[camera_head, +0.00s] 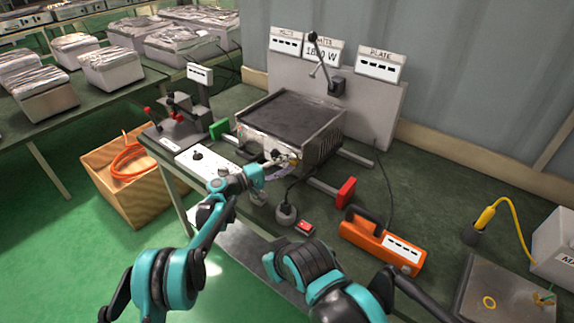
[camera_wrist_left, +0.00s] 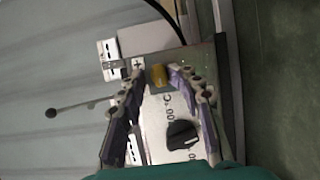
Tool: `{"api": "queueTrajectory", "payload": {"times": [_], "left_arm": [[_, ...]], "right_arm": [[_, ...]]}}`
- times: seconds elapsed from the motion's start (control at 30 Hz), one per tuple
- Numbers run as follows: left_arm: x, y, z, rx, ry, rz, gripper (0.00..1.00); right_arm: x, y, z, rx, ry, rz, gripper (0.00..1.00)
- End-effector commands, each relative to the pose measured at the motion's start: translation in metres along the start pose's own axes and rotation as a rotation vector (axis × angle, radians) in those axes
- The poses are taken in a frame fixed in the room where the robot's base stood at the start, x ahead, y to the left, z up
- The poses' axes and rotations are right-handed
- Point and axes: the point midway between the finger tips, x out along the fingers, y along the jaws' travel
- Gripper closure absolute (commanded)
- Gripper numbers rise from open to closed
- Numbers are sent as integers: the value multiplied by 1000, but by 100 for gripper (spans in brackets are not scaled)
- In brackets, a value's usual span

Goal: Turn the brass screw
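In the head view, a small brass spot (camera_head: 294,161) shows at the front of the heating unit (camera_head: 290,118). My left gripper (camera_wrist_left: 158,78) is open, with one finger on each side of the screw and a gap visible beside it. In the head view the left gripper (camera_head: 282,170) reaches the unit's front; its fingertips are small and partly hard to make out. My right gripper is not in view.
A black knob (camera_wrist_left: 182,134) sits on the panel between my left fingers. A wooden crate (camera_head: 125,180) stands left of the bench.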

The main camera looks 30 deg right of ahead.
Motion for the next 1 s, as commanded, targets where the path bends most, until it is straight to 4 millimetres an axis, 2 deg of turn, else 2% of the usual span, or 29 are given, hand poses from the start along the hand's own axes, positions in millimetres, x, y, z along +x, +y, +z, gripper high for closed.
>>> {"api": "queueTrajectory", "payload": {"times": [0.27, 0.37, 0.47, 0.8, 1.0], "left_arm": [[-2, -1, 0, 1, 0, -1, 67], [-8, 0, -1, 1, 2, -2, 67], [-23, -1, -2, 1, 3, -2, 67], [-95, 0, -1, 1, 1, -1, 67], [-116, 0, 0, 1, -1, -1, 67]], "right_arm": [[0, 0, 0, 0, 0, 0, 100], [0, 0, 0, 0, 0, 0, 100], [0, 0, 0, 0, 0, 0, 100], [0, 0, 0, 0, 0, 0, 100], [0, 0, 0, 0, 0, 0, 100]]}}
